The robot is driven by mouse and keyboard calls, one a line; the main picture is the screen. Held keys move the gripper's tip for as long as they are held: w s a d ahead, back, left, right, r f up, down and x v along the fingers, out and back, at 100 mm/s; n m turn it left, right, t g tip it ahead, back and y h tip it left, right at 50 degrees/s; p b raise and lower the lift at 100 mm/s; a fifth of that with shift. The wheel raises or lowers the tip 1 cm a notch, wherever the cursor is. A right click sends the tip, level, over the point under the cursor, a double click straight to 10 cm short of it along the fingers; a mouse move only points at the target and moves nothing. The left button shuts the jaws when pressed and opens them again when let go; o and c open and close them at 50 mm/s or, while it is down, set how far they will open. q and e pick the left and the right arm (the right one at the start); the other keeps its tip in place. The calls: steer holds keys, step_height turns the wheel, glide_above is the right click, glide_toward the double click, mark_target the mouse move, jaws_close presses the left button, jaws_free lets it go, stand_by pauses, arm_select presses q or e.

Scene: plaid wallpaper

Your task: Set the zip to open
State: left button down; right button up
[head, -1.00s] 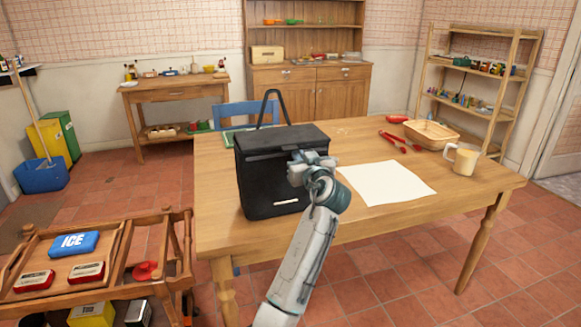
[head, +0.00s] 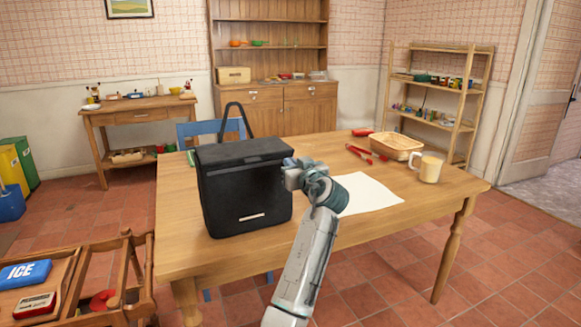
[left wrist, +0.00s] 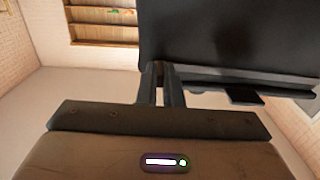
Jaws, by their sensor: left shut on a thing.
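A black box-shaped cooler bag (head: 245,200) stands upright on the wooden table (head: 330,232), its top flap down and its handle loop raised. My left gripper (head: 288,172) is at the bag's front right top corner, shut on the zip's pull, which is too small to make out. In the left wrist view, the closed fingers (left wrist: 159,72) reach the edge of the dark bag (left wrist: 225,35), where a strip and a small tab show below it. I cannot tell how far the zip is open. My right gripper is not in view.
A white sheet (head: 372,195) lies right of the bag. A mug (head: 430,169), a tan basket (head: 397,147) and red tools (head: 360,150) are at the table's right. A wooden trolley (head: 135,275) with an ice pack (head: 24,273) stands at the lower left.

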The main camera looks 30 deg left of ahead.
arm_select(q)
steer(key=c, duration=1.6)
jaws_free()
steer(key=shift+w, duration=0.1)
steer(key=b+v, duration=0.1)
steer(key=v, duration=1)
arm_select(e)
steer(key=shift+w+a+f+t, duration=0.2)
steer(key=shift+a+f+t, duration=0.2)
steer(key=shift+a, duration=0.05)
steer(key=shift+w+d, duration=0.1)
